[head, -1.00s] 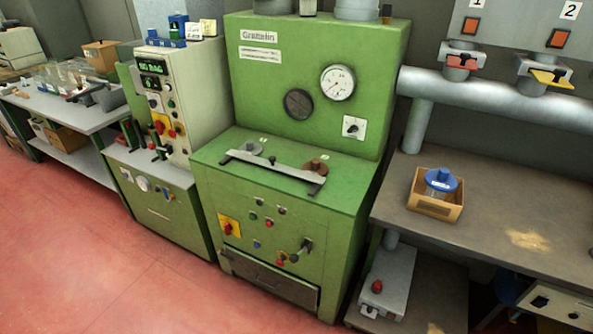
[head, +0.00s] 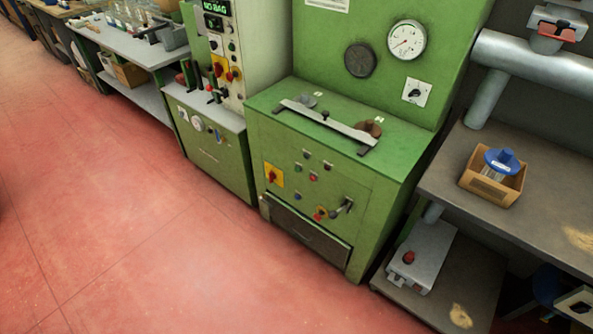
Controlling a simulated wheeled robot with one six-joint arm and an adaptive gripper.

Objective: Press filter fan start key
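No key in view has a readable filter fan label, so I cannot tell which one it is. The green machine (head: 268,135) carries a front panel with a green button (head: 298,170), a red button (head: 313,177), a blue button (head: 298,196) and a red rotary switch on a yellow plate (head: 273,175). Left of it, a pale control cabinet (head: 262,60) has a lit green display (head: 215,7) and several small buttons and switches. A grey box (head: 433,250) with a red button (head: 409,257) sits on the lower shelf at right. My gripper is not in view.
A bench (head: 455,170) at right holds an open cardboard box (head: 483,190) with a blue-lidded container. A grey table (head: 130,42) with glassware stands at the far left. The red floor (head: 130,230) in front of the machines is clear.

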